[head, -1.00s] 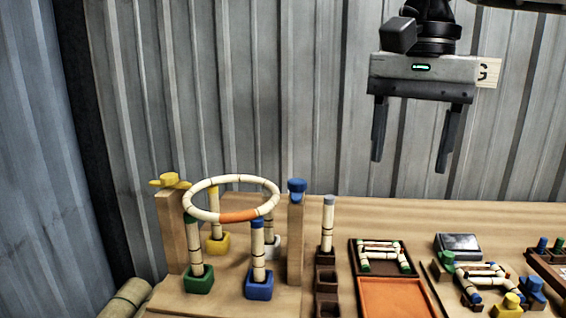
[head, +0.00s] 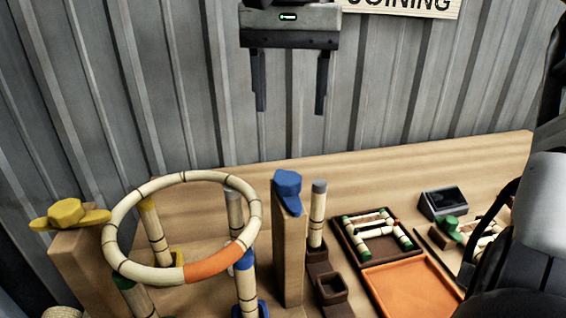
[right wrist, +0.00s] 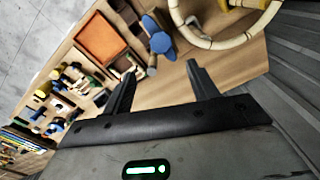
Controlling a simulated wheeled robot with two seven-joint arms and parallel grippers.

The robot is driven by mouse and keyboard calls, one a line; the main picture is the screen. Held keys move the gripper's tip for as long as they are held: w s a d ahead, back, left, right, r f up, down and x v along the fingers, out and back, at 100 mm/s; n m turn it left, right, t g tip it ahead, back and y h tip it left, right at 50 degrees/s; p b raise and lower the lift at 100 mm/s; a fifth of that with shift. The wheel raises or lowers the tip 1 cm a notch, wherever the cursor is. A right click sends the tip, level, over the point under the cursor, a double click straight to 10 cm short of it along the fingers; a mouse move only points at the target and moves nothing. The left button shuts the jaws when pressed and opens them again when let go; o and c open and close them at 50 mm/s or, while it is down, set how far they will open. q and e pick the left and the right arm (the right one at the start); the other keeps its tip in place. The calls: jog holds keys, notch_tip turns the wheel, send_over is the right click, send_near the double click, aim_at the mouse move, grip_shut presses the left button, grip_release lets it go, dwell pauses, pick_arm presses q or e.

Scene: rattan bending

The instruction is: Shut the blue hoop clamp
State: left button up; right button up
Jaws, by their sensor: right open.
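The blue hoop clamp (head: 287,188) sits on top of a wooden post (head: 290,255), right of the large rattan hoop (head: 130,195). Its blue arm points toward the front of the post and does not lie over the hoop. The yellow clamp (head: 68,213) on the left post has its bar reaching to the hoop's rim. My right gripper (head: 290,110) is open and empty, fingers down, above and apart from the blue clamp. In the right wrist view the blue clamp (right wrist: 161,41) shows beyond the open fingers (right wrist: 161,70). My left gripper is not in view.
The hoop, with an orange section (head: 215,264), rests above several upright rattan pegs. A grey-topped peg (head: 317,215) stands close right of the blue clamp's post. An orange tray (head: 410,288) and a dark framed tray (head: 345,245) lie farther right. A corrugated wall rises behind.

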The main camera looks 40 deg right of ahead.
aim_at(288, 176)
notch_tip(288, 176, down, 12)
jog(key=shift+w+r+p, duration=0.15)
jog(key=shift+r+p, duration=0.05)
jog(key=shift+p, duration=0.15)
jog(key=c, duration=1)
